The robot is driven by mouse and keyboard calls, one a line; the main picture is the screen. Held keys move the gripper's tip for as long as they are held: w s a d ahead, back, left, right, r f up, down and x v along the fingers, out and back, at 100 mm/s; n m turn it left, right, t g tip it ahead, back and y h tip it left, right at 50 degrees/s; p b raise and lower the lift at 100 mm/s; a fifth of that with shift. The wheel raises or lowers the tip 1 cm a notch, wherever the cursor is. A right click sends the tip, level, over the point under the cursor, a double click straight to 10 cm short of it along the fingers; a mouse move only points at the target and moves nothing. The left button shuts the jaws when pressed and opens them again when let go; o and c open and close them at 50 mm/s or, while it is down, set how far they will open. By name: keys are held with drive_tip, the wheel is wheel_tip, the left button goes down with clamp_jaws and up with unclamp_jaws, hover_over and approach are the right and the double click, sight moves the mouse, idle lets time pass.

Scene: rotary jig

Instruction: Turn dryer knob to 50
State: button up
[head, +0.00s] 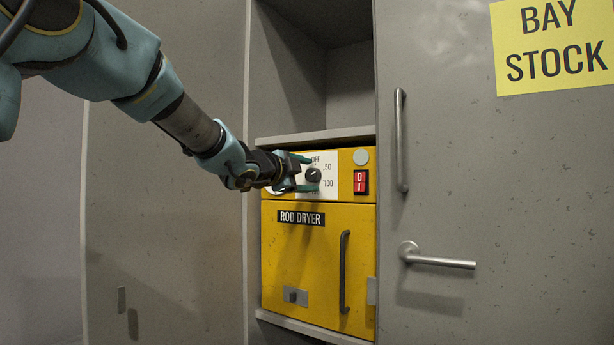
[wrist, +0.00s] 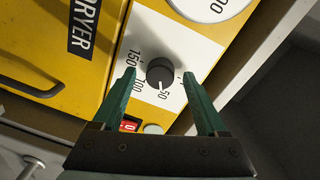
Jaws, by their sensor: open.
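The dryer knob (head: 314,175) is small, dark and round, on a white scale plate on the yellow rod dryer (head: 275,250). In the wrist view the knob (wrist: 158,70) sits between the two green fingers of my gripper (wrist: 159,74), with a visible gap on each side. My gripper (head: 305,173) is open and empty in front of the panel. The knob's white pointer mark faces toward the printed 50 (wrist: 166,95). The 100 and 150 marks also show in the wrist view. The OFF mark shows in the head view; a finger seems to hide it in the wrist view.
A red rocker switch (head: 361,182) and a pale round button (head: 361,157) are right of the scale plate. A white round gauge (wrist: 205,8) is close by. Below are the dryer door's dark handle (head: 344,270) and a latch (head: 296,297). Grey cabinet walls flank the dryer.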

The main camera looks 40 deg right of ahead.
drive_tip(key=b+v, duration=0.1)
drive_tip(key=v, duration=0.9)
drive_tip(key=shift+a, duration=0.4)
drive_tip(key=shift+s, duration=0.15)
